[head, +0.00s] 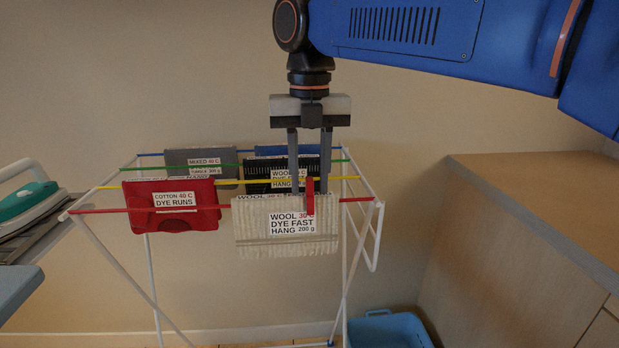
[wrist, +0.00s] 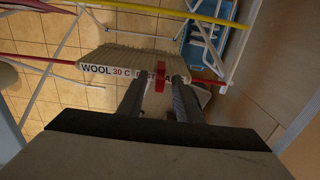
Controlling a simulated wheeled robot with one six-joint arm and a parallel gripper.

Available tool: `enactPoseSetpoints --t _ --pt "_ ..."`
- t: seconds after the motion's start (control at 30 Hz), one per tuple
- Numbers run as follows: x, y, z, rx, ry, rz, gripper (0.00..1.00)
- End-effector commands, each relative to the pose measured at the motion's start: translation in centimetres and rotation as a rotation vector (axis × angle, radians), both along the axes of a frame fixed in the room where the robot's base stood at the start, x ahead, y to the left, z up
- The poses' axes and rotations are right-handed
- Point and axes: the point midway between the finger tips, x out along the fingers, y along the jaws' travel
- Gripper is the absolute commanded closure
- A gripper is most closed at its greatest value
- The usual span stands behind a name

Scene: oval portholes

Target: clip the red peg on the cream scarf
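The cream scarf (head: 258,240) hangs folded over the front red rail of the rack, with a label reading wool 30 C, dye fast, hang. It also shows in the wrist view (wrist: 110,57). The red peg (head: 310,194) stands upright at the scarf's top edge, right of its middle, and covers part of the label. In the wrist view the peg (wrist: 160,76) appears between my fingertips with a gap on each side. My gripper (head: 310,190) points down above the scarf, its two fingers apart and not closed on the peg. The peg's far side is hidden.
A red cloth (head: 172,207) hangs left on the same rail. Grey (head: 200,158), black (head: 262,187) and blue (head: 270,150) cloths hang on the rails behind. A wooden counter (head: 540,190) stands right, a blue basket (head: 385,330) below, and an iron (head: 28,203) at left.

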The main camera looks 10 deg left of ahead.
Motion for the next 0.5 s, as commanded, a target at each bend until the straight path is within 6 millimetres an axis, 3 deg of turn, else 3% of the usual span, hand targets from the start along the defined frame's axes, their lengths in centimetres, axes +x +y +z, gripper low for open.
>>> enactPoseSetpoints --t 0.17,0.5 --pt "0.1 0.1 2.0 0.001 -0.002 0.0 0.68" --pt "0.2 0.1 8.4 0.001 -0.002 0.0 0.68"
